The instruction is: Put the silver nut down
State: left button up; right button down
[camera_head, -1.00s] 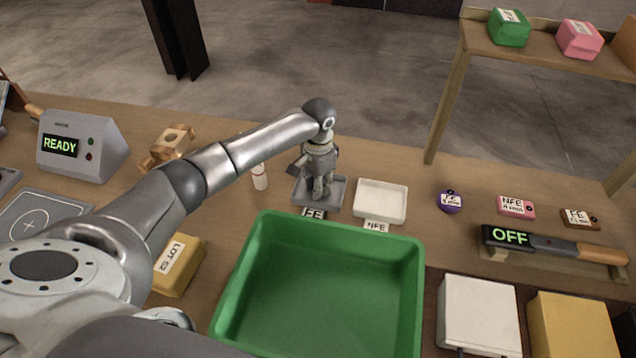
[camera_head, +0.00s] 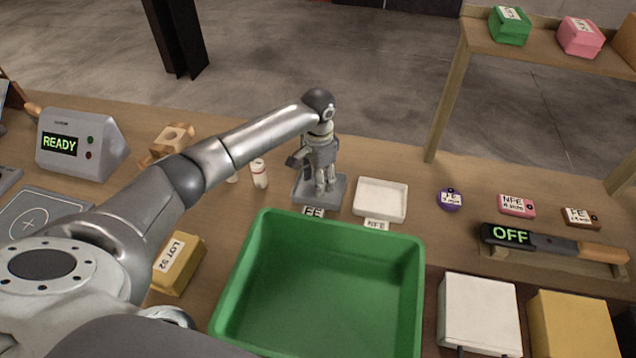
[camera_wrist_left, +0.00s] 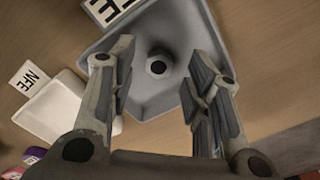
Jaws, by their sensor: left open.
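The silver nut (camera_wrist_left: 157,66) looks like a small grey piece with a dark round hole, lying in the grey tray (camera_wrist_left: 160,104) in the left wrist view. My left gripper (camera_wrist_left: 163,75) is open above this tray, with a finger on either side of the nut and apart from it. In the head view my left gripper (camera_head: 323,188) points down over the grey tray (camera_head: 300,198), which has an FE label (camera_head: 314,212) in front. The nut is hidden there behind the fingers. My right gripper is not in view.
A white tray (camera_head: 381,199) with an NFE label stands just right of the grey tray. A large green bin (camera_head: 320,285) is in front. Small white bottles (camera_head: 259,173) stand to the left. A detector wand reading OFF (camera_head: 510,236) lies at right.

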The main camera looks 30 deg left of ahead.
pick_arm(q)
notch_tip(320, 180, up, 10)
jog(key=b, duration=0.1)
jog(key=shift+r, duration=0.15)
